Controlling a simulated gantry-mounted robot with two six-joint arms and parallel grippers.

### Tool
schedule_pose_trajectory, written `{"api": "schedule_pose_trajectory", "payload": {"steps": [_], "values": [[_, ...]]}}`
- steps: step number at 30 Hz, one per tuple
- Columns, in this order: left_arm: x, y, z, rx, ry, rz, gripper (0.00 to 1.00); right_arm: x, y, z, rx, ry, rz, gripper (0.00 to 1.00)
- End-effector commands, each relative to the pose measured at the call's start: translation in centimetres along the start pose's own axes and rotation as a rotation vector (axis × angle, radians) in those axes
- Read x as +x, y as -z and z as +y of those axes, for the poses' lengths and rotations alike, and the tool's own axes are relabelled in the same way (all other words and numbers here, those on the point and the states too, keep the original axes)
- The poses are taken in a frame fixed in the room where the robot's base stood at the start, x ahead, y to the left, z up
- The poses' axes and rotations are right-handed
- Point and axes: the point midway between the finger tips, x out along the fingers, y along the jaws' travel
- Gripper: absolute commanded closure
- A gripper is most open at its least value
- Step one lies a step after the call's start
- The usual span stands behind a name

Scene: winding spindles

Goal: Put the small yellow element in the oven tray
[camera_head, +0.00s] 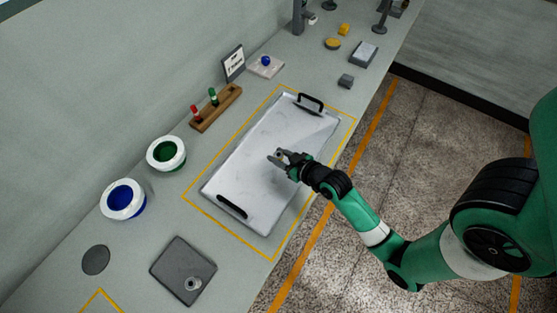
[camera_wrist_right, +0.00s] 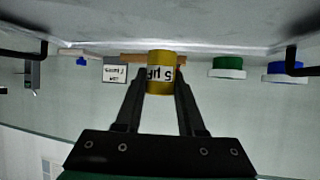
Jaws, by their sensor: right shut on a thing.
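The small yellow element (camera_wrist_right: 160,72) is a short cylinder with a white label reading "5 µF". In the right wrist view it sits between the two fingertips of my right gripper (camera_head: 279,157), which is shut on it. In the head view the gripper is over the middle of the oven tray (camera_head: 240,185), a flat pale metal tray with two black handles. The element is hard to make out there. In the wrist view the element is close to the tray surface; I cannot tell whether it touches. My left gripper is not in view.
The tray lies inside a yellow outline on the grey bench. A wooden rack (camera_head: 215,108) with red and green pieces, a green-cored spool (camera_head: 166,153) and a blue-cored spool (camera_head: 123,199) stand to its left. A dark grey plate (camera_head: 183,270) lies in front.

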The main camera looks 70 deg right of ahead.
Motion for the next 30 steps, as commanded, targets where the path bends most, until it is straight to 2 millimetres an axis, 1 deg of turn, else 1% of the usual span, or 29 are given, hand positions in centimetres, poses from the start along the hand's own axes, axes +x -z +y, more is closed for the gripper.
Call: {"api": "schedule_pose_trajectory", "payload": {"steps": [1, 3, 8, 11, 13, 16, 18, 24, 27, 28, 30], "values": [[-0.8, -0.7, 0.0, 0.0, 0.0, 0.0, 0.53, 1.1, -0.9, 0.6, 0.002, -0.003, 0.001, 1.0], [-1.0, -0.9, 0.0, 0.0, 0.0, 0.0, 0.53, 1.9, -1.3, 1.0, 0.0, -0.001, 0.001, 1.0], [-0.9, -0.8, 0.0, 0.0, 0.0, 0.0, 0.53, 2.2, -1.3, 1.2, -0.002, 0.001, 0.001, 1.0], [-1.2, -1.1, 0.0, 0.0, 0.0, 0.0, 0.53, 2.7, -1.7, 1.5, -0.001, 0.0, 0.001, 1.0], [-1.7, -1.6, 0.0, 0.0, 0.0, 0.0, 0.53, 3.5, -2.5, 2.0, 0.0, -0.001, -0.001, 1.0], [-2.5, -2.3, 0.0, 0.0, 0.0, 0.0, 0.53, 4.4, -4.3, 1.8, -0.002, 0.001, -0.002, 1.0], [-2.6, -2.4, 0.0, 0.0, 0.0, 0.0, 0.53, 4.7, -4.8, 1.8, -0.002, 0.001, -0.001, 1.0], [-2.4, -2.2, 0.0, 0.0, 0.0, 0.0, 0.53, 4.5, -4.5, 1.8, -0.002, 0.001, 0.0, 1.0], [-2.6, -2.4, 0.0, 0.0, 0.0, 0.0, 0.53, 4.7, -4.8, 1.8, -0.002, 0.001, 0.0, 1.0], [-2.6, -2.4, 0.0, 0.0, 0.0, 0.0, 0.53, 4.7, -4.8, 1.8, -0.002, 0.001, -0.001, 0.6], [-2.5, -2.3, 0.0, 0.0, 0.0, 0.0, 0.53, 4.6, -4.8, 1.8, -0.002, 0.001, 0.0, 0.47]]}}
